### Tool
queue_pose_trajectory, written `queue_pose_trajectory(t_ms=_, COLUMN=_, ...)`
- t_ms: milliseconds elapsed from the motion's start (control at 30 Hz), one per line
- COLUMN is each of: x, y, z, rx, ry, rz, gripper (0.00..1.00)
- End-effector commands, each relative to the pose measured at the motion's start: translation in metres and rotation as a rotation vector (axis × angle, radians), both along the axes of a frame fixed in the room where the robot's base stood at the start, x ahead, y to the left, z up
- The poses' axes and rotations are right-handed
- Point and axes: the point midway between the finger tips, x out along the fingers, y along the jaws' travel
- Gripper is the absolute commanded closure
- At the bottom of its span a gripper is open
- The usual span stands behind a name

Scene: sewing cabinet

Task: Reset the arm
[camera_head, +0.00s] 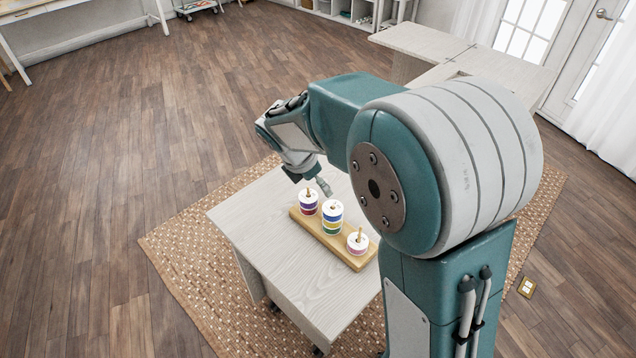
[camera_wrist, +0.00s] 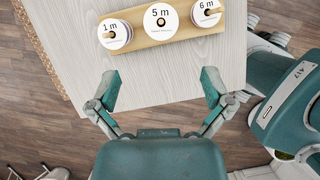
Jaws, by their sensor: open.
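My gripper (camera_head: 307,181) is above the pale wooden table (camera_head: 262,238), to the far side of a wooden peg board. In the wrist view my gripper (camera_wrist: 159,90) is open, with its two fingers spread wide and nothing between them. The peg board (camera_head: 352,261) carries spools on three pegs. In the wrist view the white spool tops read 1 m (camera_wrist: 114,34), 5 m (camera_wrist: 161,21) and 6 m (camera_wrist: 206,13). The fingers are apart from the spools. In the head view my arm hides part of the table.
A woven rug (camera_head: 180,262) lies under the table on a dark wood floor (camera_head: 110,160). A pale cabinet top (camera_head: 425,42) stands at the back right near glazed doors (camera_head: 530,25). A white shelf unit (camera_head: 357,10) is at the back. The floor at the left is clear.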

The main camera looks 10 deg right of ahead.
Motion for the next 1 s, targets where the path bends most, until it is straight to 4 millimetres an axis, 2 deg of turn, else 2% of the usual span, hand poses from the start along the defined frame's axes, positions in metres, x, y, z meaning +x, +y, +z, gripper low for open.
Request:
queue_pose_trajectory(t_ms=333, x=-0.001, y=-0.001, z=0.001, rx=0.002, ry=-0.003, rz=-0.006, gripper=0.00)
queue_pose_trajectory(t_ms=467, x=-0.012, y=-0.007, z=0.016, rx=0.042, ry=-0.053, rz=-0.104, gripper=0.00)
queue_pose_trajectory(t_ms=700, x=-0.067, y=-0.027, z=0.063, rx=0.228, ry=-0.239, rz=-0.539, gripper=0.00)
queue_pose_trajectory(t_ms=1000, x=-0.141, y=-0.042, z=0.100, rx=0.490, ry=-0.431, rz=-1.101, gripper=0.00)
